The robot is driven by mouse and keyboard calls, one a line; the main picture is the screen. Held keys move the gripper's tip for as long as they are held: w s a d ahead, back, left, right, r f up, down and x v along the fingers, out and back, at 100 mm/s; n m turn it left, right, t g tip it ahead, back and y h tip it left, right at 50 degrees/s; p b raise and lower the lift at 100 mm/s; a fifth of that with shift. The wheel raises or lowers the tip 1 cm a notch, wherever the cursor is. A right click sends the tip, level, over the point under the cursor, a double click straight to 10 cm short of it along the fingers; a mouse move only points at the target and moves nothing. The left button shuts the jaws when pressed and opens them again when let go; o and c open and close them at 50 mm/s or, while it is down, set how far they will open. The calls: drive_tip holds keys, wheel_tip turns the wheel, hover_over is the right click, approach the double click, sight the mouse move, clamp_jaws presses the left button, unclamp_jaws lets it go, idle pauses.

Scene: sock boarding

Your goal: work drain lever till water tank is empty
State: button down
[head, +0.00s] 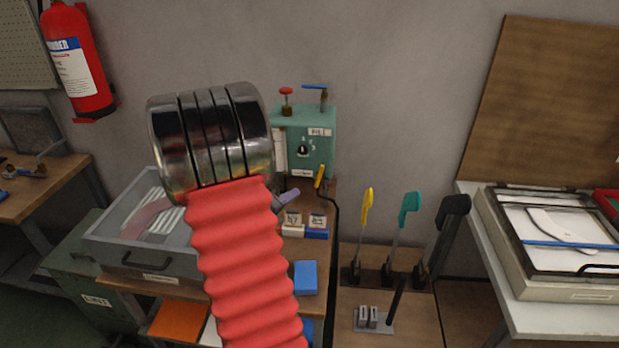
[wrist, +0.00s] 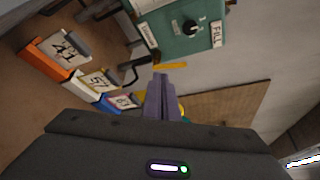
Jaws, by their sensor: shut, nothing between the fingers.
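The water tank looks to be the teal box (head: 315,140) on the bench against the wall, with a dial on its front; it also shows in the wrist view (wrist: 185,28), where a label reads FILL. A yellow lever (head: 320,176) sticks out low at its right and shows as a yellow bar in the wrist view (wrist: 172,66). It may be the drain lever; its label is too small to read. My gripper (wrist: 160,78) has purple fingers, shut and empty, just short of the yellow bar; contact cannot be told. In the head view my arm hides most of it. The water level is not visible.
A red knob (head: 286,91) and a blue-handled valve (head: 316,87) top the box. Numbered blocks (head: 317,226) stand below it. Yellow (head: 367,208), teal (head: 410,205) and black (head: 453,208) handles stand at right. A grey tray (head: 125,256) lies left of my arm.

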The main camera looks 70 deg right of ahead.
drive_tip(key=w+r+m+g, duration=0.1)
drive_tip(key=w+m, duration=0.1)
drive_tip(key=m, duration=1.5)
drive_tip(key=w+a+r+m+g, duration=0.1)
drive_tip(key=w+r+m, duration=0.1)
drive_tip(key=m, duration=1.5)
drive_tip(key=shift+w+r+g, duration=0.15)
drive_tip(key=shift+w+g, duration=0.25)
drive_tip(key=shift+w, duration=0.1)
drive_tip(key=shift+a, duration=0.1)
